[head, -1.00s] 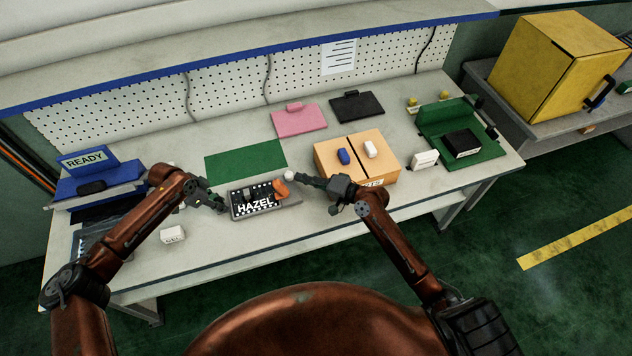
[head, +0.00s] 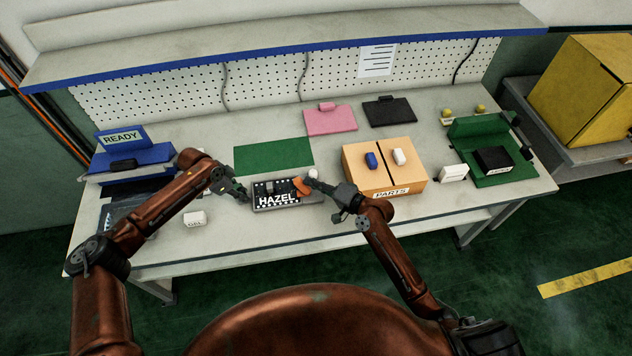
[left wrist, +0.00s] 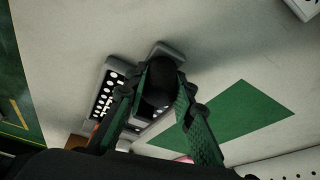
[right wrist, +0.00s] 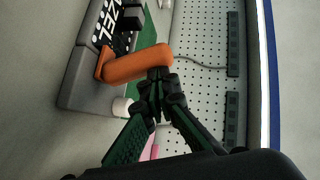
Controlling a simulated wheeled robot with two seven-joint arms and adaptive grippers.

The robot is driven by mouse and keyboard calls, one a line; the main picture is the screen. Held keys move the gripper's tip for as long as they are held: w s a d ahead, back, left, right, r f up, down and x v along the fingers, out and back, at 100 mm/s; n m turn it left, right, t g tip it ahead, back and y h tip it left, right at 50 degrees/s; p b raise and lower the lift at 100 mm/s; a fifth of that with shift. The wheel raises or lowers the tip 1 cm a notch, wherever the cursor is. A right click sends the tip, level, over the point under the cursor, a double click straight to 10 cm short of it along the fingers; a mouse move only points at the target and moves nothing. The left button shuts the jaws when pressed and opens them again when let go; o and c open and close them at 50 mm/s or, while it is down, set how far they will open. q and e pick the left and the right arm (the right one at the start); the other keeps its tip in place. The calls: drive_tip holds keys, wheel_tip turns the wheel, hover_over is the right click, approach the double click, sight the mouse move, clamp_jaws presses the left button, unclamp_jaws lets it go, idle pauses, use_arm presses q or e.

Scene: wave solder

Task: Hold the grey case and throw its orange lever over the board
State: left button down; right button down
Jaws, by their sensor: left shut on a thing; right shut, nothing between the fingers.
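The grey case (head: 262,206) lies on the bench with a dark, white-dotted board and HAZEL lettering on its top. Its orange lever (head: 301,187) is at the right end, leaning toward the board but not lying across it. My left gripper (head: 244,194) is at the case's left end; in the left wrist view its fingers (left wrist: 158,95) close around a black rounded part of the case. My right gripper (head: 311,182) is shut and empty. In the right wrist view its tips (right wrist: 160,84) are against or very near the free end of the lever (right wrist: 135,64).
A white round-topped piece (head: 313,173) stands just behind the case. A flat green mat (head: 273,156) lies behind the case.

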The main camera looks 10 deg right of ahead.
use_arm(q)
drive_tip(key=shift+s+d, duration=0.2)
drive_tip(key=shift+d, duration=0.3)
use_arm(e)
drive_tip(key=shift+s+a, duration=0.15)
drive_tip(key=shift+a, duration=0.25)
drive_tip(key=shift+d, duration=0.1)
drive_tip(key=shift+d+r, duration=0.2)
drive_tip(key=shift+d, duration=0.1)
use_arm(q)
drive_tip(key=shift+w+a, duration=0.1)
drive_tip(key=shift+a, duration=0.2)
use_arm(e)
drive_tip(key=w+d+r+v, duration=0.1)
drive_tip(key=w+v, duration=0.1)
drive_tip(key=v, duration=1)
drive_tip(key=shift+d+r, duration=0.25)
drive_tip(key=shift+d, duration=0.3)
drive_tip(key=shift+s, duration=0.15)
use_arm(q)
drive_tip(key=c, duration=1.5)
unclamp_jaws()
drive_tip(key=shift+c, duration=0.2)
